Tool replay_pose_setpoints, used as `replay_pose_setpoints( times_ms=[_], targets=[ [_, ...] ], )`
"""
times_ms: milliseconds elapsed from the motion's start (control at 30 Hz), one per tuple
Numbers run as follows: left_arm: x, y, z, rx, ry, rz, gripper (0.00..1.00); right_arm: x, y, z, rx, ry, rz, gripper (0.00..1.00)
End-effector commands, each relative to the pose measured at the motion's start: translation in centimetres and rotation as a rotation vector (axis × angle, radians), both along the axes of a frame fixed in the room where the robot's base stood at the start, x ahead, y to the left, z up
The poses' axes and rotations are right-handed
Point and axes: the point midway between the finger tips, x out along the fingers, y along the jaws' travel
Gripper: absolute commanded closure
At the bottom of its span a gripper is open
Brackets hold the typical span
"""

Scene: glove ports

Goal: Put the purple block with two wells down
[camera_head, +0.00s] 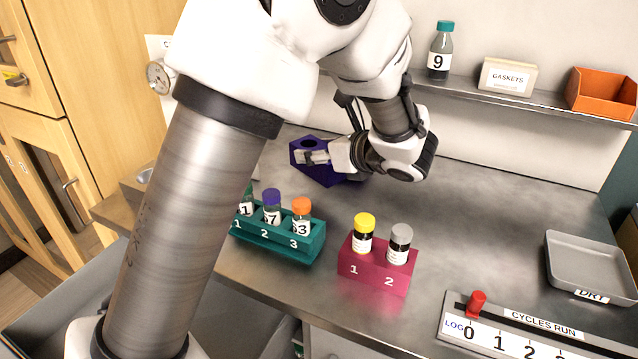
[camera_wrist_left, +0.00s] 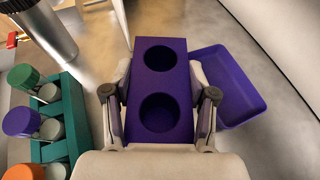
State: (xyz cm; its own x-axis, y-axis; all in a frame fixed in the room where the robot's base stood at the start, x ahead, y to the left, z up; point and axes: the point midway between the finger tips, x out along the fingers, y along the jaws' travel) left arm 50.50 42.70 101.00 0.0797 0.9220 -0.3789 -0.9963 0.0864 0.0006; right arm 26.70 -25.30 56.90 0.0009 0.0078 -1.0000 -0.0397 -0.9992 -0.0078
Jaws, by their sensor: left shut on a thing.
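The purple block with two wells (camera_head: 297,148) is at the back left of the grey counter in the head view. My left gripper (camera_head: 318,157) is shut on it, with a finger along each long side. In the left wrist view the block (camera_wrist_left: 160,79) has its two round, empty wells facing the camera. A shallow purple tray (camera_wrist_left: 233,82) lies to the right of the block, partly hidden by a finger. I cannot tell whether the block touches the counter. My right gripper is not in view.
A teal rack (camera_head: 285,245) with several capped vials and a crimson rack (camera_head: 373,272) with two vials stand nearer the front. A grey tray (camera_head: 590,262) and a slider board (camera_head: 520,330) are on the right. The middle right of the counter is clear.

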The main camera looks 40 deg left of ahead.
Motion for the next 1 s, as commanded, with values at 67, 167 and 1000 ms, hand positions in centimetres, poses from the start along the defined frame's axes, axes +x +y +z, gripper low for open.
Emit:
replay_pose_setpoints(
  times_ms=[67, 167, 1000],
  targets=[
    [0.0, 0.0, -1.6, 0.001, 0.003, 0.0, 1.0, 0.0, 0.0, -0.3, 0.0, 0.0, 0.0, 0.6],
    [0.0, 0.0, -2.7, 0.001, 0.001, 0.0, 1.0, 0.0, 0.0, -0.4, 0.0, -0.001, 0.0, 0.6],
    [0.0, 0.0, -6.4, -0.001, -0.001, 0.0, 0.18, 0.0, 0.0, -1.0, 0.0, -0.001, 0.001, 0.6]
  ],
)
